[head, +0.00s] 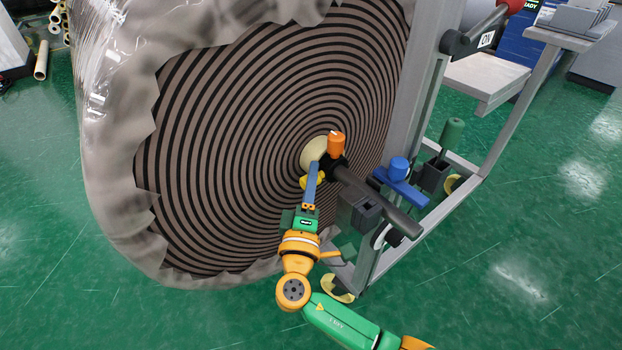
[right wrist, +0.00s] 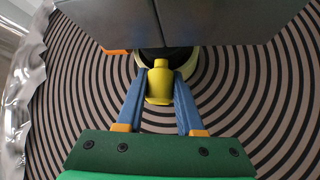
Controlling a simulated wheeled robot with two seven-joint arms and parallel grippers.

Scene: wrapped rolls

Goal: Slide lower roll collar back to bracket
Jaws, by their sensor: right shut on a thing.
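The lower roll's dark collar (head: 335,163) sits on the shaft (head: 372,195), close to the pale core (head: 314,152) of the big wrapped roll (head: 240,150). An orange knob (head: 337,146) stands up from the collar, and a yellow knob (head: 306,183) sticks out below. My right gripper (head: 312,186) is shut on the yellow knob, which also shows between its blue fingers in the right wrist view (right wrist: 160,84). The dark grey bracket (head: 366,212) stands on the frame, farther right along the shaft, apart from the collar. My left gripper is not in view.
A blue-knobbed part (head: 398,170) stands right of the shaft. A green handle (head: 452,132) rises from the grey frame (head: 395,240). Torn clear wrap (head: 103,140) hangs around the roll's edge. Green floor (head: 510,260) is open at the right.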

